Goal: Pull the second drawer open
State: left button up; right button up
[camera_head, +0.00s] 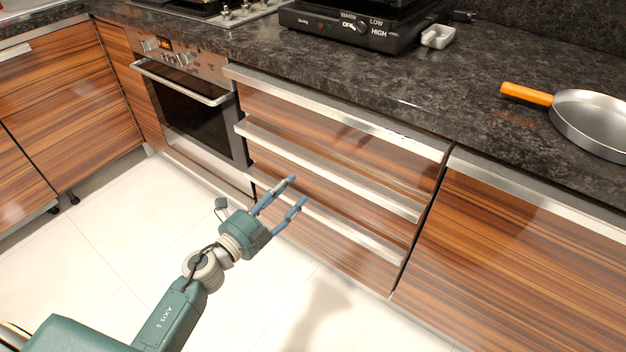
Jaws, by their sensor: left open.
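A stack of wood-grain drawers with long metal handle strips stands under the counter in the middle of the view. The second drawer (352,207) is below the top drawer (300,122) and looks shut. Its handle strip (330,170) runs along its upper edge. My left gripper (297,189) is open and empty, with its blue fingers apart, in front of the lower part of the stack. The fingertips appear just below the second handle; whether they touch the front I cannot tell. My right gripper is out of view.
The third drawer's handle (345,229) runs behind and right of my fingers. An oven (200,125) is on the left, and a cabinet door (510,255) on the right. A pan (592,118) and a black appliance (335,28) sit on the counter. The tiled floor (100,235) is clear.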

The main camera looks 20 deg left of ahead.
aim_at(313, 171)
pick_arm(q)
jog(key=x, duration=0.9)
jog(key=shift+w+b, duration=0.25)
jog(key=shift+b, duration=0.05)
jog(key=shift+w+d, duration=0.25)
jog(key=shift+w, duration=0.2)
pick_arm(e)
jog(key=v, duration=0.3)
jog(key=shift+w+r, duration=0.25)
pick_arm(q)
grip_shut()
